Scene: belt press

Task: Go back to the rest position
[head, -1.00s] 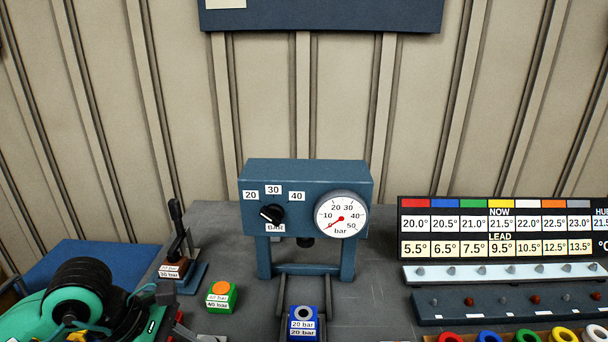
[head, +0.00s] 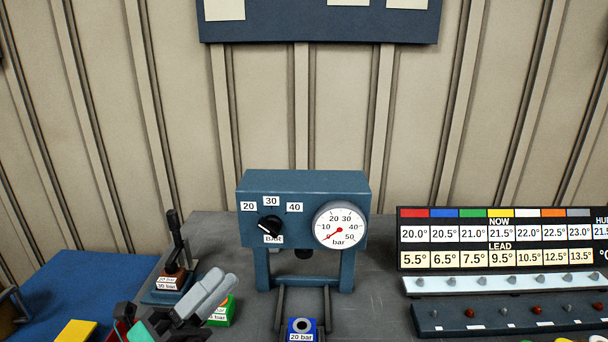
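My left gripper (head: 222,285) shows at the bottom left, its two grey fingers close side by side with nothing visible between them. It is in front of the green block (head: 222,312) and partly hides it. My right gripper is not in view. The blue-grey press (head: 303,184) stands in the middle, with a black knob (head: 270,226) under the labels 20, 30 and 40. Its round gauge (head: 340,225) has a red needle pointing to the lower left. A blue block marked 20 bar (head: 301,328) sits in front of the press, cut by the lower edge.
A black-handled lever (head: 176,240) stands left of the press. A display board (head: 497,239) and racks with small pegs (head: 503,284) stand at the right. A blue surface (head: 75,275) with a yellow piece (head: 75,331) is at the left. Grey table (head: 385,262) shows bare right of the press.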

